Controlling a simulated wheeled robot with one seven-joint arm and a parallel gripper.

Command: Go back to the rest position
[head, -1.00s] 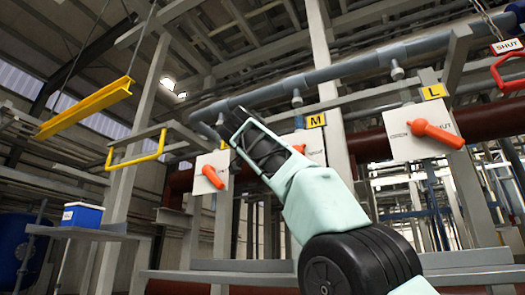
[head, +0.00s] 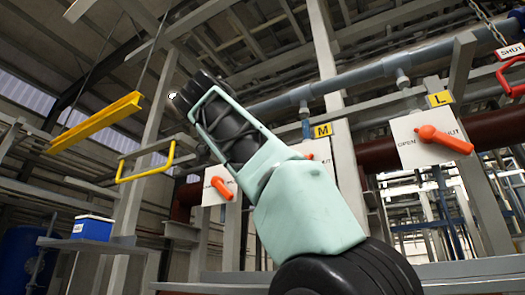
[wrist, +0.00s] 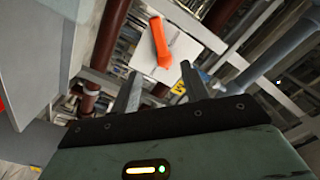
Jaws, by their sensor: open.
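My arm rises through the middle of the head view, its far end (head: 205,85) pointing up and left. I cannot make out the fingers there. In the wrist view my gripper (wrist: 160,88) is open, its two grey fingers apart with nothing between them. An orange valve handle (wrist: 160,42) on a white plate (wrist: 187,50) shows beyond the fingertips, apart from them. In the head view one orange handle (head: 443,140) is on the L plate and another (head: 222,188) is at the left. My arm partly covers the plate under the M label (head: 322,130).
A yellow beam (head: 95,122) hangs at upper left, above a yellow rail (head: 147,173). A blue and white box (head: 92,228) stands on a grey shelf (head: 90,244). A red handle (head: 508,75) hangs at right by a SHUT sign (head: 509,51). Grey posts and pipes stand behind my arm.

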